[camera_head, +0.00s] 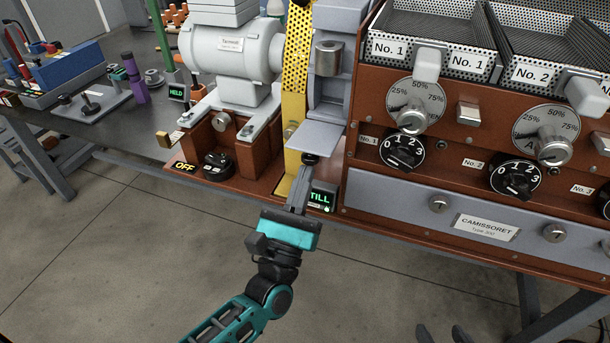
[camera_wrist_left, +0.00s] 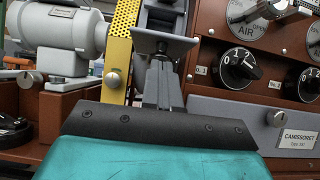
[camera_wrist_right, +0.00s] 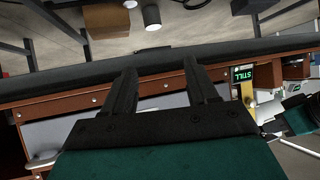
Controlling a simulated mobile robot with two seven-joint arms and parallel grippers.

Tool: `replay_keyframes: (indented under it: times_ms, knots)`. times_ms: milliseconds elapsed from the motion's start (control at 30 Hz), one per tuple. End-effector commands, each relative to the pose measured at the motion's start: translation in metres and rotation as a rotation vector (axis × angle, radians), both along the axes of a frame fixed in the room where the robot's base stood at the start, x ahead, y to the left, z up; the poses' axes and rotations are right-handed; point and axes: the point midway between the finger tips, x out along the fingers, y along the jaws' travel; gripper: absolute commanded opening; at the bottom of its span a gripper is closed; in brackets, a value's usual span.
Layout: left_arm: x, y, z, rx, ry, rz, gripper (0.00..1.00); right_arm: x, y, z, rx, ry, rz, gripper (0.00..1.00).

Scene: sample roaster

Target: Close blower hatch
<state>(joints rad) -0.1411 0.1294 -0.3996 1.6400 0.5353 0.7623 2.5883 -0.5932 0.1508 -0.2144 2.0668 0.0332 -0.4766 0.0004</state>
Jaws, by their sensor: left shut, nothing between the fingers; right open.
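The blower hatch (camera_head: 316,143) is a grey flap sticking out open, roughly level, from the front of the grey blower housing (camera_head: 333,98). A small black knob (camera_head: 310,159) sits under its front edge. The flap and knob also show in the left wrist view, where the hatch (camera_wrist_left: 150,40) is above the fingers. My left gripper (camera_head: 306,172) is shut and empty, its fingertips just below the knob; I cannot tell whether they touch it. My right gripper (camera_head: 442,332) is open and empty, low in front of the bench; its spread fingers show in the right wrist view (camera_wrist_right: 160,82).
A yellow perforated guard (camera_head: 296,75) stands left of the housing. The roaster panel (camera_head: 370,175) with its dials is close on the right. A green-lit sign (camera_head: 322,198), partly covered by my left gripper, stands below the hatch. Floor space in front is clear.

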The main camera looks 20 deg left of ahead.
Motion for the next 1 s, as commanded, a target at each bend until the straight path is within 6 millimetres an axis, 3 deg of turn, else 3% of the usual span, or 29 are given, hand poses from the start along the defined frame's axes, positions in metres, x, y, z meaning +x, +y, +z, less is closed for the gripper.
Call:
replay_keyframes:
  times_ms: [33, 167, 333, 533, 1000]
  knots:
    - [-0.001, 0.0, 0.013, 0.0, 0.024, -0.001, 0.0, 0.0, 0.0, 0.017, 0.0, 0.0, 0.0, 0.58]
    - [-0.004, 0.0, 0.025, 0.002, 0.104, 0.0, 0.0, -0.001, -0.002, 0.041, -0.004, -0.004, -0.002, 0.58]
    - [-0.006, 0.001, 0.04, 0.003, 0.23, 0.0, 0.0, -0.01, -0.017, 0.043, -0.031, 0.007, -0.028, 0.58]
    - [-0.005, 0.0, 0.06, 0.008, 0.226, 0.0, 0.0, -0.015, -0.027, 0.051, -0.051, 0.006, -0.042, 0.58]
    - [0.014, 0.0, 0.109, 0.006, 0.224, 0.0, 0.0, -0.015, -0.029, 0.064, -0.053, 0.002, -0.045, 0.58]
